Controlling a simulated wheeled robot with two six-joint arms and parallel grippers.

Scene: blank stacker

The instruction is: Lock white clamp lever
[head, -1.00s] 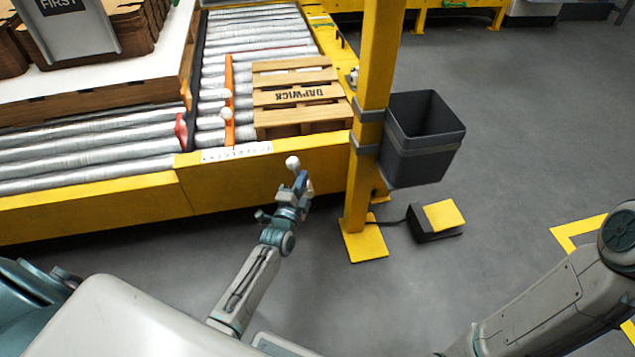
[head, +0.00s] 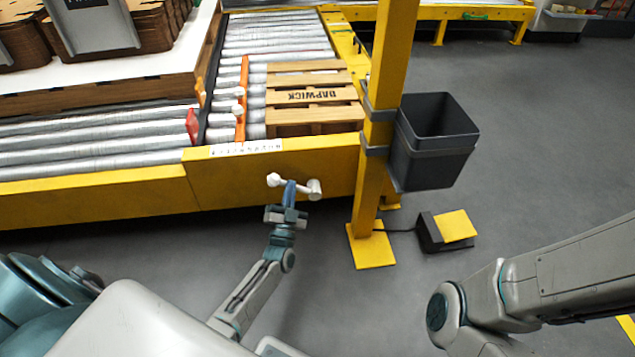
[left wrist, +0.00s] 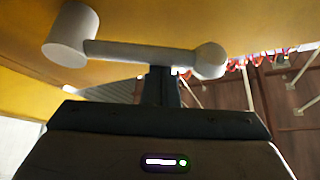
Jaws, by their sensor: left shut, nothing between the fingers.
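The white clamp lever (head: 303,189) is at the front face of the yellow conveyor frame, a bar with a round ball at its left end and a thicker cylinder at its right end. In the left wrist view the lever (left wrist: 140,52) runs across the top, cylinder at left and ball at right. My left gripper (head: 290,187) is shut and empty, its fingertips at the bar between the two ends. In the wrist view the fingers (left wrist: 161,84) reach up to the bar's underside, seemingly touching it. My right gripper is out of view; only its arm shows at right.
A yellow post (head: 372,150) with a grey bin (head: 437,150) stands right of the lever. A black and yellow pedal (head: 447,231) lies on the floor. A wooden pallet (head: 315,97) sits on the rollers beside an orange bar (head: 242,98). Floor below the conveyor is clear.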

